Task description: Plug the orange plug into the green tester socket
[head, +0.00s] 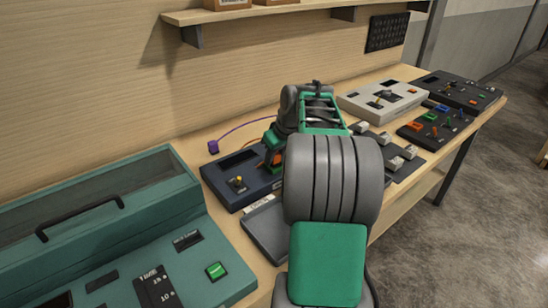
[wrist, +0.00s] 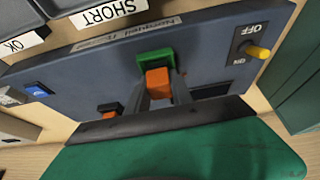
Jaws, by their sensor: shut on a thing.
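In the wrist view, my gripper (wrist: 160,96) has its dark fingers shut on the orange plug (wrist: 158,82). The plug is right at the green tester socket (wrist: 155,58) on the dark blue tester box (wrist: 210,58). The plug's front overlaps the socket's lower edge in the picture; I cannot tell whether it is inserted. In the head view, my arm hides most of the gripper, the plug and the socket; the tester box (head: 236,197) shows to the left of the arm.
The tester has a yellow ON/OFF lever (wrist: 258,52) and a blue part (wrist: 38,90). Bins labelled SHORT (wrist: 108,12) and OK (wrist: 20,42) lie beside it. A purple plug with a cord (head: 213,146) is behind it. A teal covered console (head: 100,230) stands at left.

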